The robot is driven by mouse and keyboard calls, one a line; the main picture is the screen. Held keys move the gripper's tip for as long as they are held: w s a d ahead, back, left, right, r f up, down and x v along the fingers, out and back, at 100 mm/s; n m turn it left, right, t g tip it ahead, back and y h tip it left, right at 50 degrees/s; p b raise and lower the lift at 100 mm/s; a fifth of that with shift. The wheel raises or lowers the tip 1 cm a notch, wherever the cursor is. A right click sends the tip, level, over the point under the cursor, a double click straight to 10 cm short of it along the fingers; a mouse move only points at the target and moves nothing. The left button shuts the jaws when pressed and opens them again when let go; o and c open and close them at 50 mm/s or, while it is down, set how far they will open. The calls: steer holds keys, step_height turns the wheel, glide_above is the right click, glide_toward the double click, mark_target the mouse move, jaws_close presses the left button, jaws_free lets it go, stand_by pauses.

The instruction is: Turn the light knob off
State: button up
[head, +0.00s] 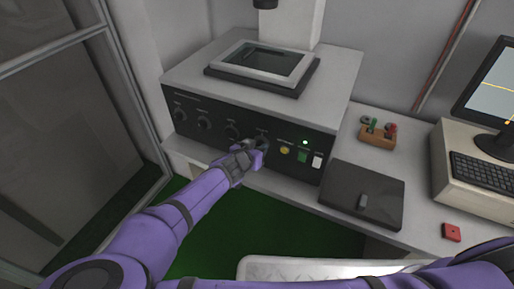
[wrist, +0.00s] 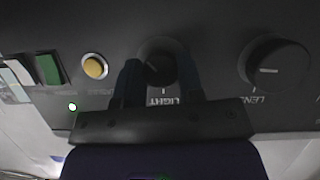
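The light knob (wrist: 153,60) is a round black knob with a pale pointer mark. The word LIGHT reads upside down beside it in the wrist view. My gripper (wrist: 160,80) has one dark finger on each side of the knob, and the fingers look closed against its sides. In the head view, my gripper (head: 262,150) is at the front panel of the grey machine (head: 195,75) and hides most of the knob. A small green lamp (head: 305,142) on the panel is lit.
The lens knob (wrist: 275,64) is beside the light knob. On the other side are a yellow button (head: 285,150), a green switch (head: 302,155) and a white switch (head: 317,161). A dark flat case (head: 345,190) lies on the bench to the right.

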stand_by(0.3)
steer(key=n+t+h, duration=0.1)
steer(key=n+h, duration=0.1)
steer(key=n, duration=0.6)
steer(key=n+t+h, duration=0.2)
steer(key=n, duration=0.6)
steer(key=n+t+h, duration=0.2)
steer(key=n, duration=0.7)
steer(key=shift+a+f+h, duration=0.15)
steer(key=shift+f+h, duration=0.25)
steer(key=shift+n, duration=0.4)
steer(key=o, duration=0.9)
steer(key=v, duration=1)
steer(key=shift+s+a+f, duration=0.1)
steer(key=shift+s+f, duration=0.15)
steer(key=shift+s, duration=0.1)
